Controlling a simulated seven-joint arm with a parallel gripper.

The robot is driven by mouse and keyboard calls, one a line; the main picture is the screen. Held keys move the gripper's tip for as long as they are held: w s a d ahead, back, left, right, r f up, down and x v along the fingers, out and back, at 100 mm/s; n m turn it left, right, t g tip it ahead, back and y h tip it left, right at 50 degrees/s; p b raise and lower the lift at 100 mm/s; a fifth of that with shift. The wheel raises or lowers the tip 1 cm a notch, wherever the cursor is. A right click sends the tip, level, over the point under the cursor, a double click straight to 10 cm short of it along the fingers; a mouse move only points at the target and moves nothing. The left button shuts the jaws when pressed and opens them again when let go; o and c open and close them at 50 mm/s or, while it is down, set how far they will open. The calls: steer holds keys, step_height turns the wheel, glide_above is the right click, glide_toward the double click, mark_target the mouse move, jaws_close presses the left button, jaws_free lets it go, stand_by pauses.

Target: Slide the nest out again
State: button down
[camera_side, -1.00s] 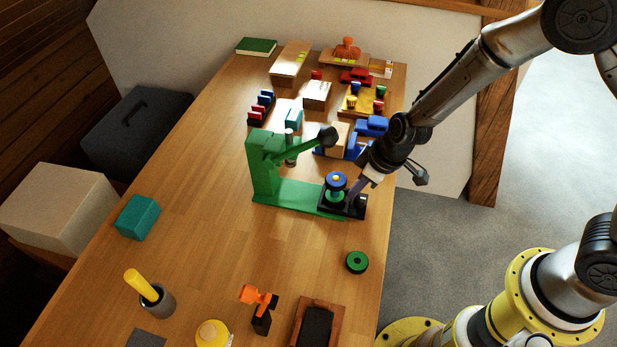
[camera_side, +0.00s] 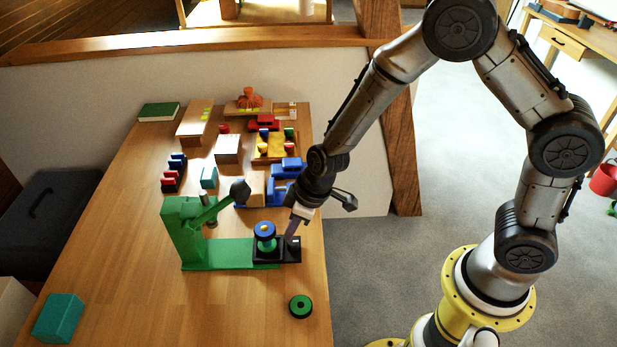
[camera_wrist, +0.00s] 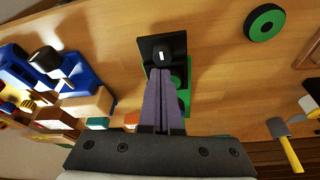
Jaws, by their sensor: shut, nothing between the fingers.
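The green press (camera_side: 183,230) stands on the table with its dark-knobbed lever (camera_side: 240,190) angled up to the right. The black nest (camera_side: 291,255) is at the right end of the press's green base, out to the side of the post. A blue, yellow and green piece (camera_side: 265,236) stands upright on it. My gripper (camera_side: 289,238) is shut and empty, its fingertips low at the nest's right part. In the wrist view the shut purple fingers (camera_wrist: 165,76) reach over the black nest (camera_wrist: 152,44) and hide part of it. Whether they touch it I cannot tell.
A green ring (camera_side: 300,306) lies in front of the nest, near the table's right edge. Blue blocks (camera_side: 290,167) and a tan block (camera_side: 256,188) stand close behind. A teal box (camera_side: 58,318) is at the front left. The table left of the press is clear.

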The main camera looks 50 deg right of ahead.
steer(key=v, duration=1.8)
steer(key=shift+a, duration=0.1)
steer(key=s+d+r+m+t, duration=0.2)
steer(key=s+d+r+t, duration=0.15)
steer(key=d+r, duration=0.4)
steer(key=s+d+m+g+h, duration=0.1)
steer(key=s+d+m+h, duration=0.1)
steer(key=s, duration=1.1)
steer(key=shift+d+m, duration=0.6)
steer(key=shift+m, duration=0.4)
steer(key=shift+s+f, duration=0.1)
